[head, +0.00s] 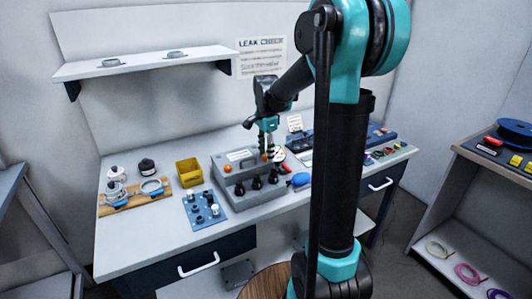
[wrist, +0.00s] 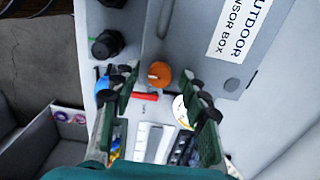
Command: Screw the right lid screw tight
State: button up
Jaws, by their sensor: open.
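The grey sensor box (head: 245,190) stands on the workbench, with its lid label partly readable in the wrist view as "OUTDOOR SENSOR BOX" (wrist: 236,30). The right lid screw has an orange slotted head and shows in the wrist view (wrist: 159,73). A second orange lid screw (head: 228,168) sits at the box's left in the head view. My gripper (head: 268,148) points down over the box's right end. In the wrist view my gripper (wrist: 162,86) is open, its two dark fingers on either side of the right screw with gaps between. Whether the screw is fully seated cannot be told.
Black cable glands (head: 257,182) stick out of the box front. A blue mat with small fittings (head: 203,222), a yellow bin (head: 188,171) and a wooden board (head: 132,203) lie to the left. A blue object (head: 299,180) and a red-handled tool (wrist: 146,96) lie close to the box's right end.

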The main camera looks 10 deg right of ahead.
notch_tip(320, 180, up, 12)
dwell(0.5)
